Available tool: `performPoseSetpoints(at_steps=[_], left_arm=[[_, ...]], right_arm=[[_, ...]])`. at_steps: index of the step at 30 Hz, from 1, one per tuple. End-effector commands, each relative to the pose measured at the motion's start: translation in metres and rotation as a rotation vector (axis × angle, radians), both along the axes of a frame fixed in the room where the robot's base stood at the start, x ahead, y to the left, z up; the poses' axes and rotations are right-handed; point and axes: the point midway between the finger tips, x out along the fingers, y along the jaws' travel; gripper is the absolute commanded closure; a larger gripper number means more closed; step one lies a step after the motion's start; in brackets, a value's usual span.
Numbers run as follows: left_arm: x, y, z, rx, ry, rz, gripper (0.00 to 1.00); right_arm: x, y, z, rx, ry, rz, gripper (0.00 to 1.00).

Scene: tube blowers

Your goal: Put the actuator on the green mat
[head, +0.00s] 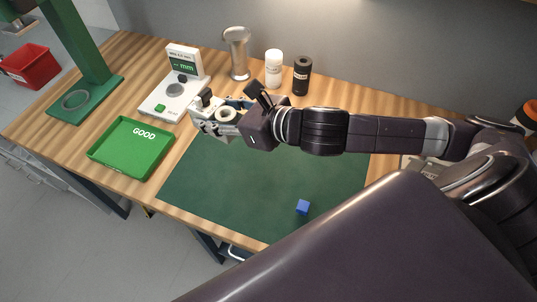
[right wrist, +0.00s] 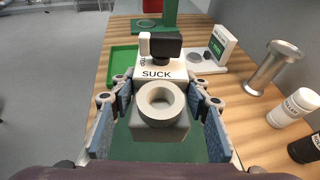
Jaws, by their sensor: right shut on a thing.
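The actuator (head: 206,104) is a pale device with a black part on top, a light ring and a white face lettered SUCK. My right gripper (head: 228,116) is shut on it; in the right wrist view the actuator (right wrist: 160,103) sits between the blue finger pads, the lettered end pointing away from me. The green mat (head: 250,185) is dark and flat on the wooden table; the actuator appears over its far left edge. I cannot tell how high it is held. My left gripper is not in view.
A blue cube (head: 303,207) lies on the mat's front right. A green GOOD tray (head: 131,148) is left of the mat. A white gauge (head: 176,98), metal cup (head: 237,53), white bottle (head: 273,69) and black bottle (head: 302,75) stand behind. The mat's middle is clear.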

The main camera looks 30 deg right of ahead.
Motion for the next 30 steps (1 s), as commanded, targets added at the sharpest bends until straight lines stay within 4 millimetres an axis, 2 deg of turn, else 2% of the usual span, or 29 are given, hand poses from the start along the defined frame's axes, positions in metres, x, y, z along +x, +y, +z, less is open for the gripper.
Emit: performPoseSetpoints(at_steps=[6,11,16,30], left_arm=[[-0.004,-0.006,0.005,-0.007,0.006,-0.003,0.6],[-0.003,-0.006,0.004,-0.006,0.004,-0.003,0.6],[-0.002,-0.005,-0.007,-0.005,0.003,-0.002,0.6],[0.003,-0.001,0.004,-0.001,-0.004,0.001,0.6]], right_arm=[[-0.031,0.001,0.015,-0.004,-0.005,0.147,1.0],[-0.041,0.002,0.015,0.001,-0.004,0.181,1.0],[-0.043,0.003,-0.019,0.004,0.002,0.185,1.0],[-0.042,0.003,-0.124,0.006,-0.002,0.181,1.0]])
